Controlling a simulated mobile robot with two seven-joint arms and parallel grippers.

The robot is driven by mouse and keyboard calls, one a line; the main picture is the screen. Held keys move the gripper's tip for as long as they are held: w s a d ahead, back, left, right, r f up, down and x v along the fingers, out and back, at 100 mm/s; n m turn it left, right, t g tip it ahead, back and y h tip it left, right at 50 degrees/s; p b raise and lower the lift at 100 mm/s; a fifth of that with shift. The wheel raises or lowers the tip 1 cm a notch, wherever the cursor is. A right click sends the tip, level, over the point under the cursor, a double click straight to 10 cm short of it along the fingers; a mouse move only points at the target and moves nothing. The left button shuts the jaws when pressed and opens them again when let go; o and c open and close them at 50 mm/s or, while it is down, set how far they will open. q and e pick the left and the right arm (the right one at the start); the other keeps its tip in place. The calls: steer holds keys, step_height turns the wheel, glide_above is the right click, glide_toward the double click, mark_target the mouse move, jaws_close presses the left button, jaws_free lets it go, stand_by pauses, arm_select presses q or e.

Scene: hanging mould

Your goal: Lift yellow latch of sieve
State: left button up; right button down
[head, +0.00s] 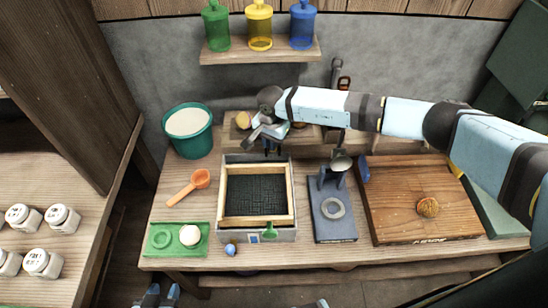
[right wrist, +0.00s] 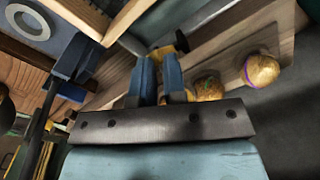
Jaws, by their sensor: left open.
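A grey box with a pale wooden frame and dark mesh-like surface (head: 257,196), which appears to be the sieve, sits mid-table. In the right wrist view, a small yellow piece (right wrist: 182,42), possibly the latch, shows just past my fingertips. I cannot make it out in the head view. My right gripper (head: 273,150) points down at the box's back edge; its blue fingers (right wrist: 158,62) are apart, with nothing visible between them. My left gripper (head: 160,291) is open and empty at the bottom edge, in front of the table.
A green latch (head: 270,230) is on the box's front. An orange scoop (head: 188,187) and green tray (head: 160,246) lie left. A grey stand (head: 333,225) and wooden board (head: 400,205) are right. A teal bucket (head: 178,147) stands behind. Round pieces (right wrist: 262,70) sit on the rear rack.

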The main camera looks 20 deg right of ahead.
steer(key=shift+w+d+f+b, duration=0.3)
steer(key=shift+d+f, duration=0.1)
steer(key=shift+f, duration=0.25)
steer(key=shift+w+d+f+b, duration=0.3)
steer(key=shift+d+f, duration=0.05)
steer(key=shift+f, duration=0.25)
steer(key=shift+r+p, duration=0.5)
steer(key=shift+r, duration=0.05)
steer(key=shift+w+r+p, duration=0.2)
steer(key=shift+r+p, duration=0.15)
steer(key=shift+r, duration=0.2)
steer(key=shift+w+r+p, duration=0.2)
steer(key=shift+r+p, duration=0.15)
steer(key=shift+r, duration=0.2)
step_height(320, 180, up, 3)
steer(key=shift+w+d+r+p, duration=0.1)
steer(key=shift+d+p, duration=0.05)
steer(key=shift+p, duration=0.55)
steer(key=shift+r, duration=0.35)
arm_select(q)
steer(key=shift+w+r, duration=0.6)
steer(key=shift+w, duration=0.05)
arm_select(e)
steer(key=shift+a, duration=0.2)
arm_select(q)
steer(key=shift+f, duration=0.1)
